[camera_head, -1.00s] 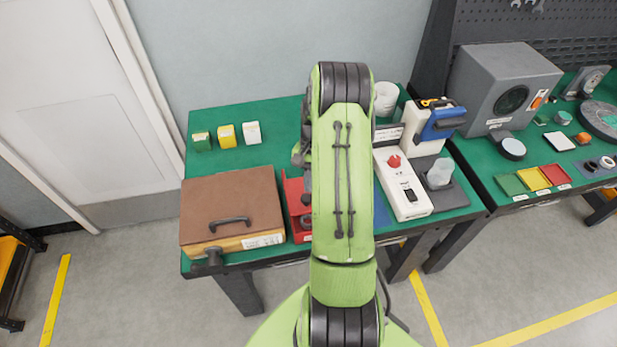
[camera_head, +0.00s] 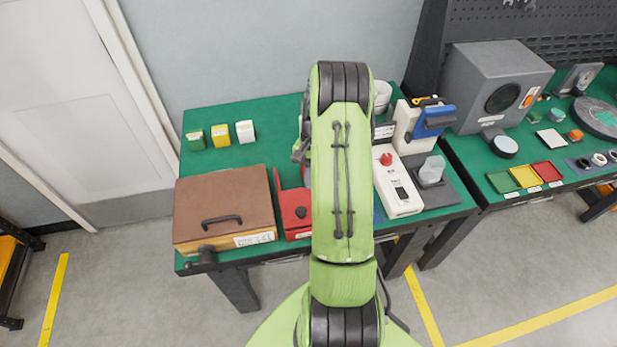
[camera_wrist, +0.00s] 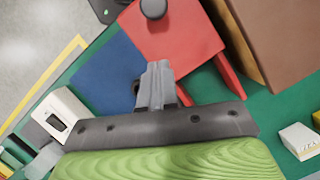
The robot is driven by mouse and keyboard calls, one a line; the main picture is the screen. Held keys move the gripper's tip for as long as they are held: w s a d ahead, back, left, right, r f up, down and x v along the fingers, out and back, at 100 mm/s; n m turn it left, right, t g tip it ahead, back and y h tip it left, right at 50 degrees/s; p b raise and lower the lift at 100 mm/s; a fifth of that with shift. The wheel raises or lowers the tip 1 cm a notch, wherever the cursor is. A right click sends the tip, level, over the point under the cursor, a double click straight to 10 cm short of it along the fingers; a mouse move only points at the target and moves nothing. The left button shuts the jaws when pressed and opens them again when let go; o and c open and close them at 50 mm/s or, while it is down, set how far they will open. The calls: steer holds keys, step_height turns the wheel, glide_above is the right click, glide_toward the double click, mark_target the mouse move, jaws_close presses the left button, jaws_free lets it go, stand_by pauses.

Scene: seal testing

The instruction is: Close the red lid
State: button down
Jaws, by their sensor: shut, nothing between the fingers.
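The red lid (camera_head: 293,205) lies between the brown case and my arm in the head view, its right part hidden by my arm.
The brown case (camera_head: 222,200) stands close left of the lid. A blue mat (camera_wrist: 105,72) lies on its other side. A white device with a red button (camera_head: 397,185) stands right of my arm. Small boxes (camera_head: 220,136) stand at the back left, with bare green table around them.

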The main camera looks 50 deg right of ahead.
step_height(320, 180, up, 6)
steer(key=b, duration=0.5)
glide_toward(305, 206)
steer(key=shift+w+d+f, duration=0.1)
steer(key=shift+d+f, duration=0.05)
steer(key=shift+f, duration=0.45)
steer(key=shift+w+d+f, duration=0.15)
steer(key=shift+d+f, duration=0.05)
steer(key=shift+f, duration=0.4)
steer(key=shift+s+a+f, duration=0.15)
steer(key=shift+s+a, duration=0.15)
steer(key=shift+a, duration=0.3)
steer(key=shift+s+a+f, duration=0.2)
steer(key=shift+s+a, duration=0.15)
steer(key=shift+a, duration=0.2)
steer(key=shift+s+a+f, duration=0.15)
steer(key=shift+s+a, duration=0.15)
steer(key=shift+a, duration=0.3)
